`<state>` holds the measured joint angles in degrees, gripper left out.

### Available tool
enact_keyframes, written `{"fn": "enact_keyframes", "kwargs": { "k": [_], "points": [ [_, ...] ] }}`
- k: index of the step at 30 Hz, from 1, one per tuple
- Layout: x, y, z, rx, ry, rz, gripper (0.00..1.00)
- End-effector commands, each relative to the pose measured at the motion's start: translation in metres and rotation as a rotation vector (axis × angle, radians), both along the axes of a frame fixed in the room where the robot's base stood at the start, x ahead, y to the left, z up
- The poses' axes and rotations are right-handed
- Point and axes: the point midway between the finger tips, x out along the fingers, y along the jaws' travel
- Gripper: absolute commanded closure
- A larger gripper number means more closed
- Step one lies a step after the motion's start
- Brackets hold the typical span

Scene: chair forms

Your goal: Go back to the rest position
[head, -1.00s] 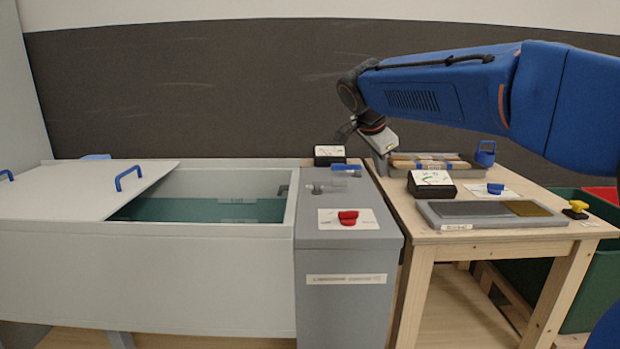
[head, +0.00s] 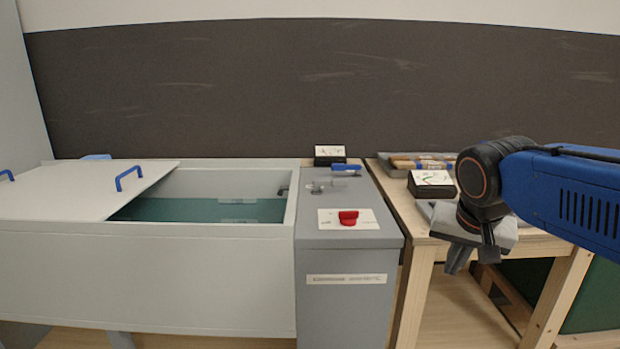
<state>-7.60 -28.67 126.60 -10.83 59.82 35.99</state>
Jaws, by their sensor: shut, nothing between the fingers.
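My gripper (head: 471,262) hangs from my blue arm at the right of the head view, pointing down. It is in front of the wooden table, near its front edge. Its fingers are shut and hold nothing. My wrist and arm hide much of the right part of the table and what stands there.
The wooden table (head: 404,222) carries a black meter (head: 431,184) and a tray with several pieces (head: 381,168). A grey cabinet (head: 345,295) with a red knob (head: 348,217) stands left of it. Further left is a water tank (head: 150,270) with a partly open lid (head: 75,195).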

Motion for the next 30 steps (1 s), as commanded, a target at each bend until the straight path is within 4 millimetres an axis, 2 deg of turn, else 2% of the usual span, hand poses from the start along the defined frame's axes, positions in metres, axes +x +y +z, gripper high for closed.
{"fn": "enact_keyframes", "kwargs": {
  "k": [3,9,15,21,30],
  "points": [
    [-0.035,-0.005,-0.023,-0.013,0.011,0.092,1.0],
    [-0.086,-0.008,-0.065,-0.036,0.023,0.254,1.0],
    [-0.121,-0.007,-0.098,-0.057,0.023,0.374,1.0],
    [-0.132,-0.006,-0.111,-0.066,0.021,0.42,1.0],
    [-0.132,-0.005,-0.111,-0.066,0.021,0.422,1.0]
  ]
}}
